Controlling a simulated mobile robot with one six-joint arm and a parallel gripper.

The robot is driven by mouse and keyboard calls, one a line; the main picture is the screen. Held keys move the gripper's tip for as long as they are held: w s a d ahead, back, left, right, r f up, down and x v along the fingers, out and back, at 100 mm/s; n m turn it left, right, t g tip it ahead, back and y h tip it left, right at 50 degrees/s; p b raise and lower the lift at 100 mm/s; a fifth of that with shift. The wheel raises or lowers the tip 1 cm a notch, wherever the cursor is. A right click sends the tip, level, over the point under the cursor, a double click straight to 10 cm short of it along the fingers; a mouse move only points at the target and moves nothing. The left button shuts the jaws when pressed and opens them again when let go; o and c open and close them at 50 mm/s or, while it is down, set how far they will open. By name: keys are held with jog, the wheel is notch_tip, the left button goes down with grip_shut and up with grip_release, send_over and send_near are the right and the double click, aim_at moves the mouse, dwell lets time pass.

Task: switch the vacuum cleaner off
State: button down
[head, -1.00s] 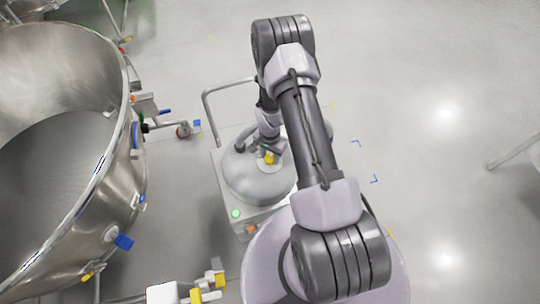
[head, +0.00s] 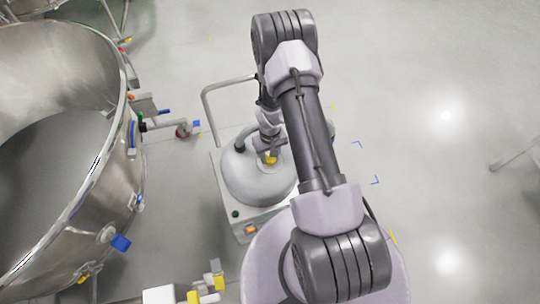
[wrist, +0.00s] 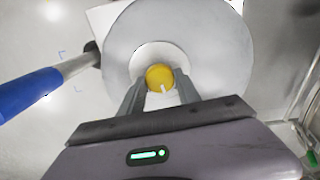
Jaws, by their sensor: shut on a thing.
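The vacuum cleaner (head: 250,185) is a grey domed drum on a pale square base, left of my arm in the head view. Its round top also shows in the wrist view (wrist: 225,50). A yellow knob (wrist: 160,77) with a white pointer mark sits on a white disc at the centre of the top. My gripper (wrist: 160,90) is shut on the yellow knob, one finger at each side. In the head view the knob (head: 271,160) shows just below my gripper. A small lamp (head: 236,214) on the base's front corner is dark.
A large steel vessel (head: 125,190) with valves and fittings stands at the left. A bent handle rail (head: 207,115) rises from the cleaner's back. An orange block (head: 251,229) is on the base's front. The floor at the right is mostly clear.

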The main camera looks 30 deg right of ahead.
jog(key=n, duration=0.6)
jog(key=shift+n, duration=0.4)
dwell(0.4)
jog(key=c, duration=0.9)
grip_release()
jog(key=shift+o, duration=0.2)
notch_tip(320, 180, up, 17)
jog(key=p, duration=0.5)
jog(key=shift+r, duration=0.2)
